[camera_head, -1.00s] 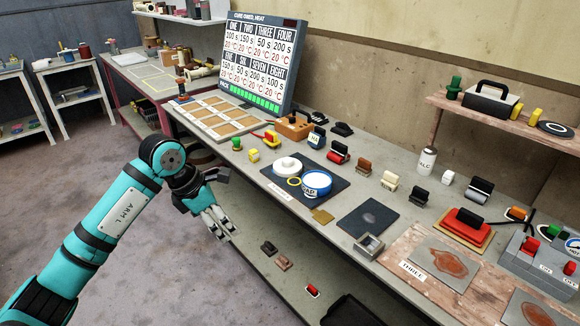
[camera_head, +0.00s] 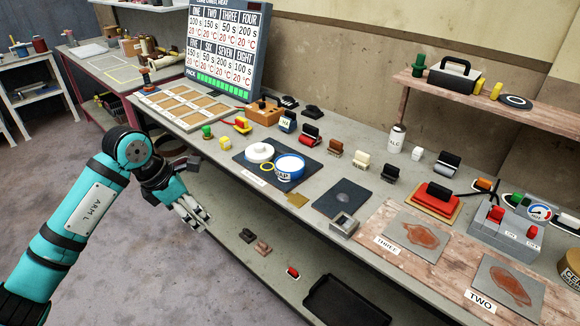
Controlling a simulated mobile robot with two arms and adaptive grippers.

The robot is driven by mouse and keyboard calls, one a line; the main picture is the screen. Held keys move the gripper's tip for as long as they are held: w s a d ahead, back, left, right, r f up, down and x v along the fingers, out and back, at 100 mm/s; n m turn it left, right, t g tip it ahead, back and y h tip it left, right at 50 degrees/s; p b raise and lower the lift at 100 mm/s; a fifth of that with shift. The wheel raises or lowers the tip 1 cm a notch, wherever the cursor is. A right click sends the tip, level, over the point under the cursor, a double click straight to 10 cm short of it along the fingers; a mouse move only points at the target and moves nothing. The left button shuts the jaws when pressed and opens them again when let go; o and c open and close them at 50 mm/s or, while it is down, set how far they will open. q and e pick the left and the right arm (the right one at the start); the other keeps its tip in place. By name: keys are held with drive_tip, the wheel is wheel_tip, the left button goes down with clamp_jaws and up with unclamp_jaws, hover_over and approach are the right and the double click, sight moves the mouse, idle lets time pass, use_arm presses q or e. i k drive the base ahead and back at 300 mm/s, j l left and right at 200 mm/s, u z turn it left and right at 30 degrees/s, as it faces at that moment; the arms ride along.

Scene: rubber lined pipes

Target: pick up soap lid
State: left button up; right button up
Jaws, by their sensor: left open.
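The white round soap lid (camera_head: 259,151), with a small knob on top, lies flat on a dark mat (camera_head: 243,170) on the long bench. Right beside it stands the blue and white soap tub (camera_head: 288,169), its top uncovered and pale inside. A yellow ring (camera_head: 267,166) lies between them near the front. My left gripper (camera_head: 203,221) is open and empty, in front of the bench edge, left of and nearer than the lid, not touching it. My right gripper is not in view.
Left of the mat are small green and yellow knobs (camera_head: 207,131) and a tray of brown panels (camera_head: 188,103). A lower shelf holds a black tray (camera_head: 345,303). The floor at left is clear.

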sight(259, 153)
drive_tip(key=i+j+z, duration=0.4)
drive_tip(key=i+j, duration=0.2)
drive_tip(key=i+j+z, duration=0.35)
drive_tip(key=i+j, duration=0.35)
drive_tip(key=j, duration=0.1)
